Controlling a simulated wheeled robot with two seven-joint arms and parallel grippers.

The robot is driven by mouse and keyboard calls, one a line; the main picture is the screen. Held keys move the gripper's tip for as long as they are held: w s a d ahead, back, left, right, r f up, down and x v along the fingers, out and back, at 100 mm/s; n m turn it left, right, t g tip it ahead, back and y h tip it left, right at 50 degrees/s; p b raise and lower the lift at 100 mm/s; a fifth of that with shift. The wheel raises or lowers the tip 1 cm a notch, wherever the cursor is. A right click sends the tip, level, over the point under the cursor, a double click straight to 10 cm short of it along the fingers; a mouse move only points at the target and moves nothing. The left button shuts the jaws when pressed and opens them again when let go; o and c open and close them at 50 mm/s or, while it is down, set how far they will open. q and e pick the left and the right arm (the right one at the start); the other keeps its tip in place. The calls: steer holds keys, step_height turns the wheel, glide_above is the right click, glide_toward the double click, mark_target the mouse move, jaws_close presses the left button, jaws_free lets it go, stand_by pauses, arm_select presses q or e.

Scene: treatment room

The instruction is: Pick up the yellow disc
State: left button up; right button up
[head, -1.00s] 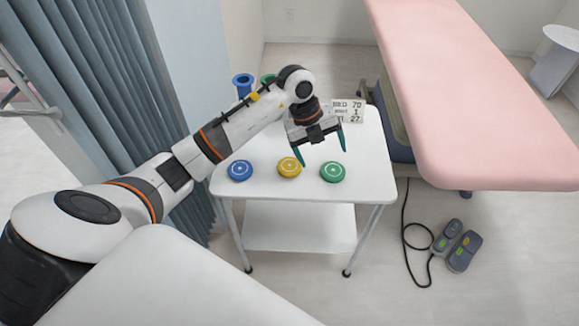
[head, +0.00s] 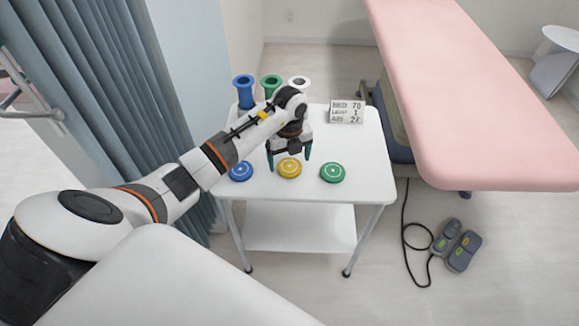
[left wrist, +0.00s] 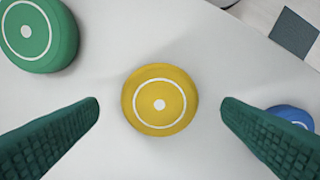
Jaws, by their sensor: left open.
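The yellow disc (head: 289,168) lies flat on the white table between a blue disc and a green disc. In the left wrist view the yellow disc (left wrist: 160,100) sits midway across the gap between my fingers, touching neither. My left gripper (head: 289,163) is open and empty, pointing down over the yellow disc with one dark green finger to each side. Its fingers also show at both sides of the left wrist view (left wrist: 160,112). My right gripper is not in view.
The blue disc (head: 241,171) and green disc (head: 332,173) flank the yellow one on the white table (head: 370,180). Blue, green and white stands (head: 244,92) and a number card (head: 346,112) are at the table's back. A pink treatment bed (head: 470,100) is at right.

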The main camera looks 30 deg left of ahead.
arm_select(q)
step_height(320, 180, down, 2)
steer(key=shift+f, duration=0.1)
steer(key=c, duration=1.1)
